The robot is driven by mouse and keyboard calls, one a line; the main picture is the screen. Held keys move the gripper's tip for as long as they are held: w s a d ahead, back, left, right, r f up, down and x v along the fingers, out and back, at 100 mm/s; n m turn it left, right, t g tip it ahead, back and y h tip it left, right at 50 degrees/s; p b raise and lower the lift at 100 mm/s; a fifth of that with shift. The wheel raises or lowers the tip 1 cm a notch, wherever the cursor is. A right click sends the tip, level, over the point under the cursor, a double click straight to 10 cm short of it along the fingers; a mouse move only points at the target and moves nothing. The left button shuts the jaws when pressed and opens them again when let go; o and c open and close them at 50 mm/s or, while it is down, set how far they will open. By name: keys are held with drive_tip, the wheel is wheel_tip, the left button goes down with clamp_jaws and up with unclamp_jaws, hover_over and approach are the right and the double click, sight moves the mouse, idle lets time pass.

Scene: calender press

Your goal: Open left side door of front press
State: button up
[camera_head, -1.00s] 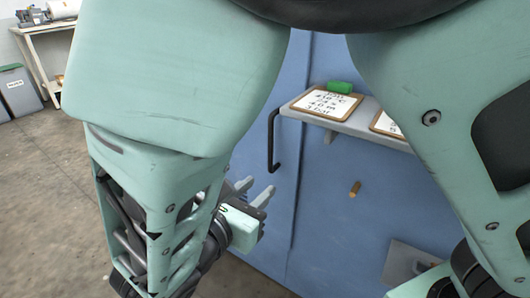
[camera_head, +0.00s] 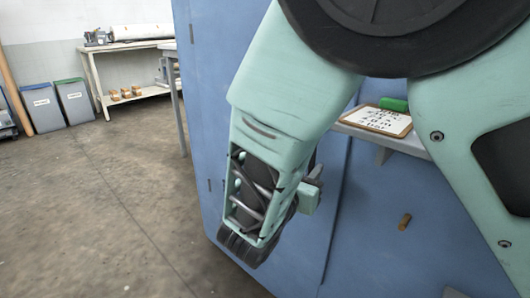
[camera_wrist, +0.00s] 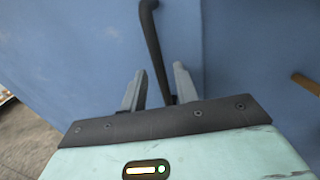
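The blue front press fills the middle and right of the head view. Its left side door (camera_head: 213,110) is a flat blue panel with small hinges along its left edge, and it looks closed. The black bar handle (camera_wrist: 152,40) shows in the wrist view, running down between my gripper's fingers. In the head view my arm hides the handle. My gripper (camera_wrist: 159,85) is open, with one grey finger on each side of the bar. It also shows in the head view (camera_head: 314,178), close to the door. I cannot tell whether the fingers touch the bar.
A shelf with a clipboard (camera_head: 377,121) and a green object (camera_head: 394,104) juts out right of the door. A wooden peg (camera_head: 404,221) sticks out below. Bins (camera_head: 75,101) and a workbench (camera_head: 128,45) stand far back left. The floor (camera_head: 110,210) left of the press is clear.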

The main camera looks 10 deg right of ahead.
drive_tip(key=shift+x, duration=1.65)
clamp_jaws()
